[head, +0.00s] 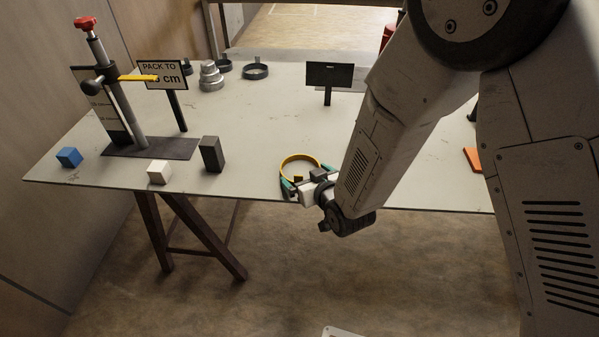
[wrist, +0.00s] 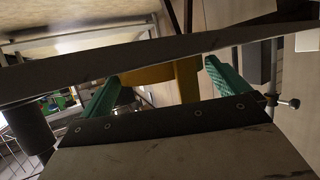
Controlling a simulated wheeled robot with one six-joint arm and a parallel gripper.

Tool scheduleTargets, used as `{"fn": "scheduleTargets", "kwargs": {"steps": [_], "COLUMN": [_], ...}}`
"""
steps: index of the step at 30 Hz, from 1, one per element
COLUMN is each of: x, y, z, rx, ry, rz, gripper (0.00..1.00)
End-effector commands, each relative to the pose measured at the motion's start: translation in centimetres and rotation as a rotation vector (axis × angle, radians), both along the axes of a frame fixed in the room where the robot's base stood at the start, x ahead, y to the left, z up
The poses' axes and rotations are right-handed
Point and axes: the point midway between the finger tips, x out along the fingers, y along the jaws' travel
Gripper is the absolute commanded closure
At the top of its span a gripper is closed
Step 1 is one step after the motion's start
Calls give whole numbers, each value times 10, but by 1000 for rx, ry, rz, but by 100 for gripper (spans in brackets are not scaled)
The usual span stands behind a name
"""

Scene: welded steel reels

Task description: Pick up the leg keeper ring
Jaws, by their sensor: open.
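A yellow ring (head: 299,156), which I take to be the leg keeper ring, is at the front edge of the table, right of its middle. My gripper (head: 303,177) is at the ring, with its green fingers apart at either side of it. In the wrist view, the yellow band (wrist: 187,80) shows between the open fingers of my gripper (wrist: 162,72). The near part of the ring is hidden by my gripper, and contact cannot be told.
The grey table (head: 240,135) also holds a dark block (head: 212,154), a white block (head: 159,172), a blue block (head: 69,157) and a post stand (head: 120,110). Dark rings (head: 255,71) and a stepped grey piece (head: 210,76) are at the back. A black sign (head: 330,75) stands behind the ring.

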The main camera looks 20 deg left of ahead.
Motion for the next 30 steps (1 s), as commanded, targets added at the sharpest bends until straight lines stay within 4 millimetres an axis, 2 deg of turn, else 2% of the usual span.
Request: {"fn": "scheduleTargets", "kwargs": {"steps": [8, 11, 12, 23, 30], "x": [3, 3, 3, 3, 4], "y": [3, 3, 3, 3, 3], "z": [-2, -2, -2, 1, 15], "rx": [-1, -1, -1, 0, 1], "ry": [1, 1, 1, 0, -2], "rz": [0, 0, 0, 0, -1], "gripper": [0, 25, 30, 30, 30]}}
